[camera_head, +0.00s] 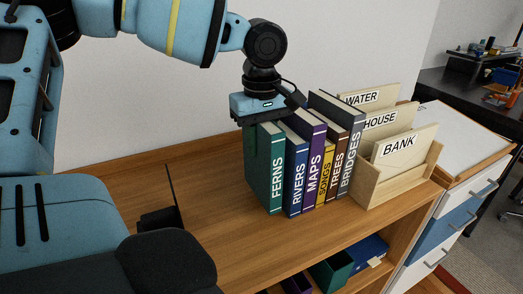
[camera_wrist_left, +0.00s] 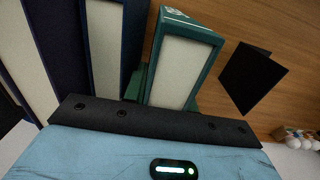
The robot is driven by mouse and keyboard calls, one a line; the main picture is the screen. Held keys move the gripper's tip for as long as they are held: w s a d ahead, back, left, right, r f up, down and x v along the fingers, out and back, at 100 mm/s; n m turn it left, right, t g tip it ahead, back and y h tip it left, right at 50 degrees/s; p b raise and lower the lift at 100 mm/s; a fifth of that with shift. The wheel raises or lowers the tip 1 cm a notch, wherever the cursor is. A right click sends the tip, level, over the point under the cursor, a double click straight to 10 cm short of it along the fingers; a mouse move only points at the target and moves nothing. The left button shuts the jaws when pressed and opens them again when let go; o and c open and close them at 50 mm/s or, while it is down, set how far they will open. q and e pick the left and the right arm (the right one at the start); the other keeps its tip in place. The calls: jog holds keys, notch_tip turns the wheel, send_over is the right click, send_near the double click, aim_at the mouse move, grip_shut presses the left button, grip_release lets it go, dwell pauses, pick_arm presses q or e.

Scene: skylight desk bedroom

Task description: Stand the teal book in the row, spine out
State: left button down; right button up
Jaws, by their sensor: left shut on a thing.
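The teal book (camera_head: 265,180), lettered FERNS, stands upright at the left end of the row on the wooden shelf top, spine facing out. The blue RIVERS book (camera_head: 295,175) is just to its right. My left gripper (camera_head: 263,132) is over the teal book's top from above and shut on it. In the left wrist view, the teal book's top and pale page edges (camera_wrist_left: 183,72) show below the palm, beside the blue book (camera_wrist_left: 104,45). The book's bottom edge is close to the shelf; I cannot tell whether it bears its weight there.
Right of RIVERS stand MAPS (camera_head: 313,165), SONGS (camera_head: 326,175), a brown book and BRIDGES (camera_head: 350,160), then a wooden letter holder (camera_head: 400,185). A thin black bookend (camera_head: 175,200) stands left of the row, with bare wood between. More items lie on the shelf below.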

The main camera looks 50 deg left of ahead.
pick_arm(q)
jog(key=shift+d+f, duration=0.1)
jog(key=shift+f, duration=1.55)
jog(key=c, duration=1.4)
grip_release()
jog(key=shift+s, duration=0.1)
notch_tip(320, 180, up, 12)
jog(key=shift+r+p, duration=0.15)
jog(key=shift+p, duration=0.25)
